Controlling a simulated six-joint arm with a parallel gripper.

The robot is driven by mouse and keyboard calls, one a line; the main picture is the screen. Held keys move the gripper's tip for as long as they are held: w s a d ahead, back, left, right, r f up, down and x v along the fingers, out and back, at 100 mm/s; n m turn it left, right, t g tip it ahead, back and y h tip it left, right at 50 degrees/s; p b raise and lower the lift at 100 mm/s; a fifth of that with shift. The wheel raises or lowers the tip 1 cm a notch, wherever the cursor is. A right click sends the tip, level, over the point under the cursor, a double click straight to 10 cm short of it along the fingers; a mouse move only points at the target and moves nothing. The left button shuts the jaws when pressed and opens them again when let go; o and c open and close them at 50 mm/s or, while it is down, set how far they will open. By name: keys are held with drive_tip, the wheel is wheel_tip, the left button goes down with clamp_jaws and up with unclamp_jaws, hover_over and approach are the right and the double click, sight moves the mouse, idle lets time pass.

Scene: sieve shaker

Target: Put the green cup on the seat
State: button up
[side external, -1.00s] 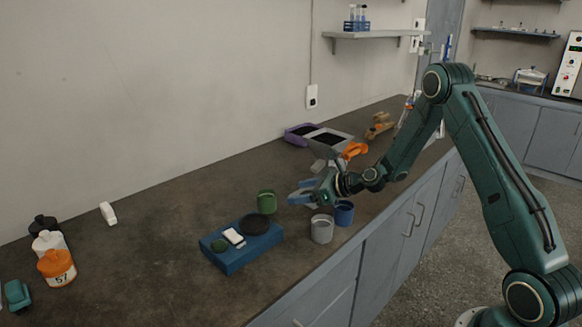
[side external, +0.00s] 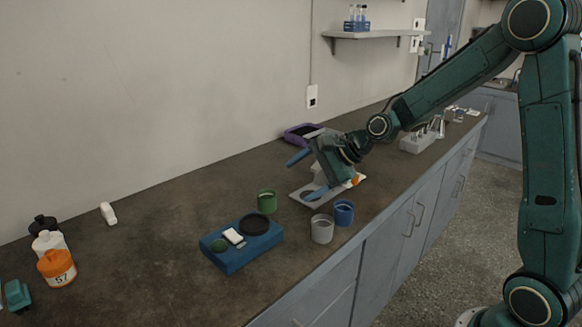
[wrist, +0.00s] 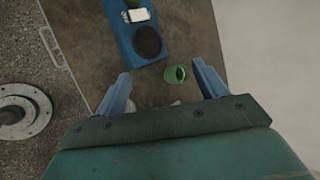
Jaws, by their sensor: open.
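The green cup (side external: 267,202) stands upright on the dark bench, just behind the blue shaker base (side external: 228,262). A round black seat (side external: 255,224) is on top of that base, at the end nearer the cup. My gripper (side external: 299,181) is open and empty, above the bench to the right of the cup, fingers pointing left. In the wrist view, the green cup (wrist: 175,74) shows beyond my open fingers (wrist: 160,71), closer to the right one. The black seat (wrist: 147,42) lies farther off. The seat looks bare.
A grey cup (side external: 321,229) and a blue cup (side external: 343,212) stand near the bench's front edge. A pale tray (side external: 303,194) lies under my gripper, with a purple tray (side external: 302,132) behind. Bottles (side external: 57,268) stand at far left.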

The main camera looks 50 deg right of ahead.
drive_tip(key=s+r+n+g+h, duration=0.1)
drive_tip(key=s+r+n, duration=0.3)
drive_tip(key=s+n, duration=0.4)
drive_tip(key=s+a+r+n+g+h, duration=0.1)
drive_tip(key=s+r+n+h, duration=0.2)
drive_tip(key=s+n, duration=0.6)
drive_tip(key=s+r, duration=0.1)
drive_tip(key=s, duration=1)
drive_tip(key=shift+g+h, duration=0.3)
drive_tip(key=shift+g, duration=0.1)
drive_tip(key=shift+o, duration=0.2)
drive_tip(key=shift+s+n, duration=0.3)
drive_tip(key=shift+s, duration=0.25)
drive_tip(key=shift+o, duration=0.2)
drive_tip(key=shift+w, duration=0.1)
